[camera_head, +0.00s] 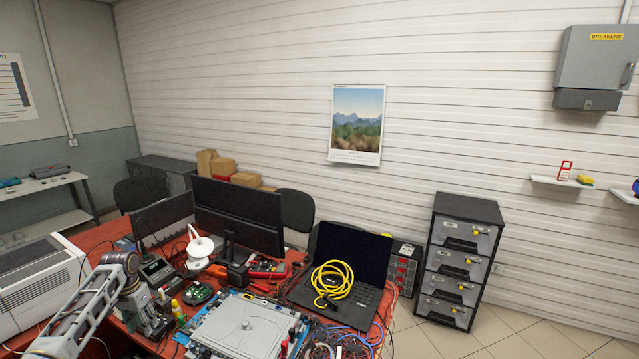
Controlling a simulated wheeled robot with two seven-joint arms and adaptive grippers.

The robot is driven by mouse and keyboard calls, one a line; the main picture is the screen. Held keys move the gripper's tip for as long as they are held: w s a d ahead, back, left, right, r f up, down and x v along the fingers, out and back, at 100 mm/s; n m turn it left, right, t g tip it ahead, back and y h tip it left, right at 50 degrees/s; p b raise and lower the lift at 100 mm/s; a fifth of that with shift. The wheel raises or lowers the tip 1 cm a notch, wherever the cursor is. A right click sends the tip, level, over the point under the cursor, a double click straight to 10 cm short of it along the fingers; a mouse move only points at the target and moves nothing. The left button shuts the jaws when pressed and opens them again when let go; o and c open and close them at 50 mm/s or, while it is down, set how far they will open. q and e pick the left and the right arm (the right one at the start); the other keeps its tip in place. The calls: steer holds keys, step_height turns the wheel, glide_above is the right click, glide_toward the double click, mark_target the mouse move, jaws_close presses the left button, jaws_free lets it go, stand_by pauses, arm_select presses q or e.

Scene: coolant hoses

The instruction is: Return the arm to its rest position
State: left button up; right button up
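My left arm (82,312) comes in from the lower left over the red table. It bends at a dark joint, and my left gripper (156,326) points down near the table's left front part. Its fingers are small and partly lost among the items behind them, so I cannot tell whether they are open or holding anything. My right arm and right gripper are not in view. A grey plate (240,326) in a blue-edged frame lies right of the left gripper, apart from it. Blue and dark hoses or cables (345,342) lie right of the plate.
An open laptop (352,262) with a coiled yellow cable (333,281) on it stands behind the plate. Monitors (240,214), a white spool (199,246) and a green circuit board (198,293) crowd the table. A drawer cabinet (460,260) stands on open floor at right.

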arm_select(q)
steer(key=s+d+f+y, duration=0.1)
steer(key=s+d+f, duration=0.15)
steer(key=f, duration=0.85)
steer(key=s+d+f, duration=0.1)
steer(key=s+f, duration=0.3)
steer(key=f, duration=0.7)
steer(key=s+d+f, duration=0.3)
steer(key=s+f, duration=0.4)
steer(key=f, duration=0.2)
steer(key=s+d+f, duration=0.3)
steer(key=s+f, duration=0.4)
steer(key=f, duration=0.2)
steer(key=s+d+f, duration=0.5)
steer(key=s+d, duration=0.1)
steer(key=s, duration=0.6)
steer(key=s+d+f+m+b, duration=0.1)
steer(key=s+d+f, duration=0.5)
steer(key=s, duration=0.6)
steer(key=s+d+f+t+h, duration=0.1)
steer(key=s+d+f, duration=0.4)
steer(key=s, duration=0.7)
steer(key=shift+s+d+f, duration=0.2)
steer(key=shift+d+f, duration=0.1)
steer(key=shift+d, duration=0.2)
